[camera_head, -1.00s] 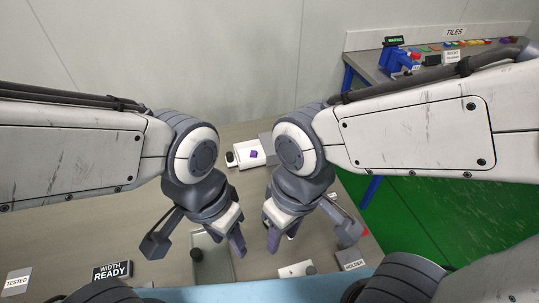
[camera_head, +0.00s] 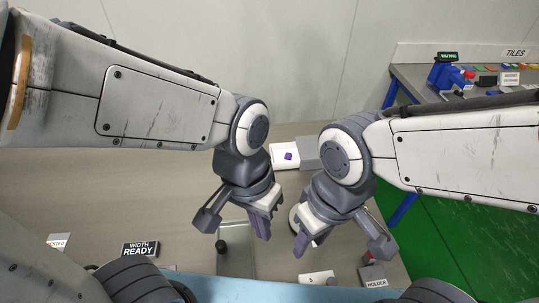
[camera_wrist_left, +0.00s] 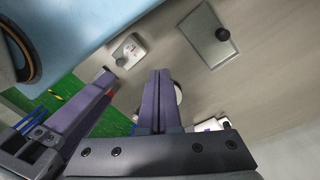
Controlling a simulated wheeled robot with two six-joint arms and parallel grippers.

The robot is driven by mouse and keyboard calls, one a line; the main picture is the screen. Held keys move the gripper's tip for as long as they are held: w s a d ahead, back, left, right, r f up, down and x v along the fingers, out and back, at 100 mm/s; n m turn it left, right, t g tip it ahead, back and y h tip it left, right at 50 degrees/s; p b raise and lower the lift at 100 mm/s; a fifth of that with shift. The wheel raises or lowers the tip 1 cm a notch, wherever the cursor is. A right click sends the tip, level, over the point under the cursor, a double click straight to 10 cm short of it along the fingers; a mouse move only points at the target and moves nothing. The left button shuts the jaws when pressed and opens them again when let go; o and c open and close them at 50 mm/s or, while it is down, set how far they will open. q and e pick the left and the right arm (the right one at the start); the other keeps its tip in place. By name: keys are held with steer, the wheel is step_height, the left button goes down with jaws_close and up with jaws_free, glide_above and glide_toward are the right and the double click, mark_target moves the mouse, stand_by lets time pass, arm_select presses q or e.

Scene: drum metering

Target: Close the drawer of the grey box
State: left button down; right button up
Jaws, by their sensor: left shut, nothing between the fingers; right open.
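The grey box (camera_head: 309,152) stands at the back of the table in the head view, partly hidden by my right arm. Its white drawer (camera_head: 280,164) sticks out to the left, with a purple piece (camera_head: 288,156) inside. My left gripper (camera_head: 264,229) is shut and empty, well in front of the drawer and above the table. In the left wrist view, its fingers (camera_wrist_left: 160,85) are pressed together. My right gripper (camera_head: 303,243) is open and empty, just right of the left one and also apart from the box. Its fingertips partly overlap from this angle.
A shallow tray (camera_head: 236,266) with a dark knob (camera_head: 221,247) lies below the grippers. A WIDTH READY sign (camera_head: 141,249) stands left.

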arm_select(q)
steer(key=w+a+f+n+h+p, duration=0.1)
steer(key=w+f+n+h, duration=0.15)
steer(key=w+n, duration=0.65)
steer(key=w+a+f+n+h+p, duration=0.25)
steer(key=w+n, duration=0.45)
steer(key=w, duration=0.4)
steer(key=w+a+f+n+t+h, duration=0.1)
steer(key=w+a+f+n+t, duration=0.1)
steer(key=w+a+f+n, duration=0.4)
steer(key=w+a+f+n+t+h, duration=0.1)
steer(key=w+a+f+n+t, duration=0.2)
steer(key=w+a+n, duration=0.4)
steer(key=p+x, duration=0.1)
steer(key=x, duration=0.2)
steer(key=p+x, duration=0.1)
steer(key=x, duration=0.2)
steer(key=s+f+p+x, duration=0.1)
steer(key=p+x, duration=0.1)
steer(key=x, duration=0.1)
steer(key=shift+f, duration=0.1)
steer(key=shift+w+d+p, duration=0.3)
steer(key=shift+d, duration=0.2)
steer(key=shift+w+d+p, duration=0.25)
steer(key=shift+d, duration=0.25)
steer(key=shift+w+d, duration=0.3)
steer(key=shift+d, duration=0.2)
